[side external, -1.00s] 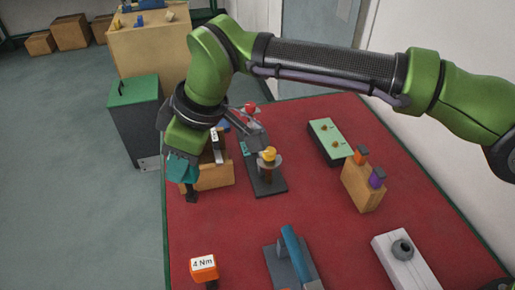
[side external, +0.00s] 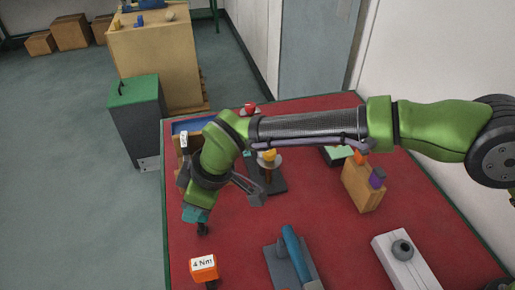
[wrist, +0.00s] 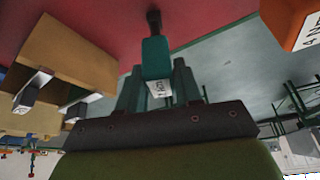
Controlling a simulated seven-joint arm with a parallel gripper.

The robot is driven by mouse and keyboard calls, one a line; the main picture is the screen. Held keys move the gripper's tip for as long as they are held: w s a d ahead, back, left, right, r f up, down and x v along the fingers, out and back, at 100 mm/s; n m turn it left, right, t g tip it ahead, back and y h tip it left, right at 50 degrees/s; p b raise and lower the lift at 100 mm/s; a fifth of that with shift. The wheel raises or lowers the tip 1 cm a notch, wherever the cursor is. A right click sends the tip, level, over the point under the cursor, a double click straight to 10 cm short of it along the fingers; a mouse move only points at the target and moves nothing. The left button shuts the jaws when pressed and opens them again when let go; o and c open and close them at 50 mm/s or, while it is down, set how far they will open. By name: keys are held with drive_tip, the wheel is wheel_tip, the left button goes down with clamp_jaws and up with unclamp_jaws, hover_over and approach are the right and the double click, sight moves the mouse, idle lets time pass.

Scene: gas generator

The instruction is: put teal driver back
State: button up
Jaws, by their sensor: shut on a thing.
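The teal driver (side external: 195,215) hangs below my gripper (side external: 198,205), its dark end pointing down over the left part of the red table. In the wrist view the teal driver (wrist: 156,58) sits between the two fingers of my gripper (wrist: 157,75), which is shut on it. A white label shows on it. A wooden holder (wrist: 68,48) with a dark labelled item stands to the left in the wrist view. Another wooden block (side external: 360,188) holds an orange driver (side external: 361,157) and a purple driver (side external: 377,178). My arm hides much of the left holder in the side view.
An orange 4 Nm block (side external: 204,267) stands near the front left, close to my gripper. A yellow-topped stand (side external: 269,160) is behind my arm.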

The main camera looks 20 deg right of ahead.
drive_tip(key=shift+f, duration=0.15)
drive_tip(key=o, duration=1)
drive_tip(key=shift+o, duration=0.2)
